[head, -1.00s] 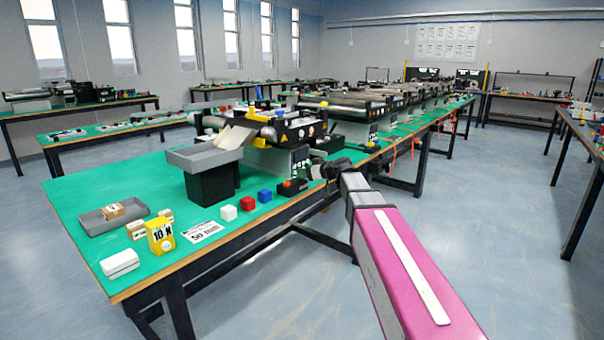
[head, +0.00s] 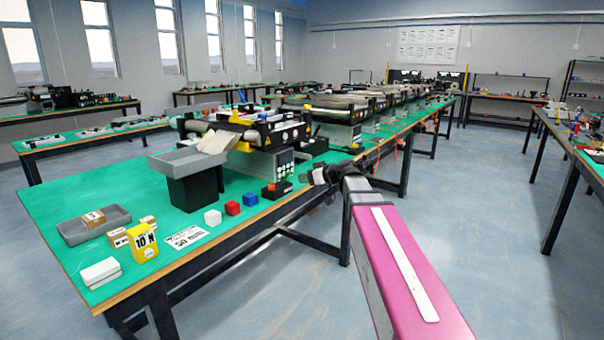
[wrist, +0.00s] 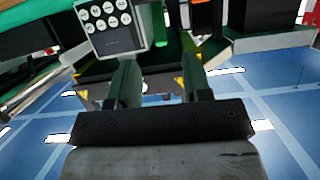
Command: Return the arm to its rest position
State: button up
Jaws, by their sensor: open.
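My arm, with its pink link, reaches forward from the lower right in the head view. My gripper (head: 318,176) is at its far end, near the right edge of the green table (head: 62,199). In the wrist view my gripper (wrist: 162,85) shows two dark fingers standing apart, with nothing held between them. Beyond the fingers are a control panel with several round white buttons (wrist: 104,14) and the blue-grey floor (wrist: 265,95).
A mini conveyor (head: 268,130) stands on the table beside my gripper. Open floor (head: 470,210) lies to the right.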

jog(key=s+d+f+m+g+h, duration=0.3)
jog(key=s+f, duration=0.5)
jog(key=f, duration=0.3)
jog(key=s+d+f+m+g+h, duration=0.3)
jog(key=s+f, duration=0.5)
jog(key=f, duration=0.3)
jog(key=s+d+f+m+g+h, duration=0.2)
jog(key=s+d+f+m+h, duration=0.2)
jog(key=s+f, duration=0.5)
jog(key=d+f+h, duration=0.1)
jog(key=d, duration=0.1)
jog(key=shift+d+f+g, duration=0.3)
jog(key=shift+f+g, duration=0.1)
jog(key=shift+s, duration=0.1)
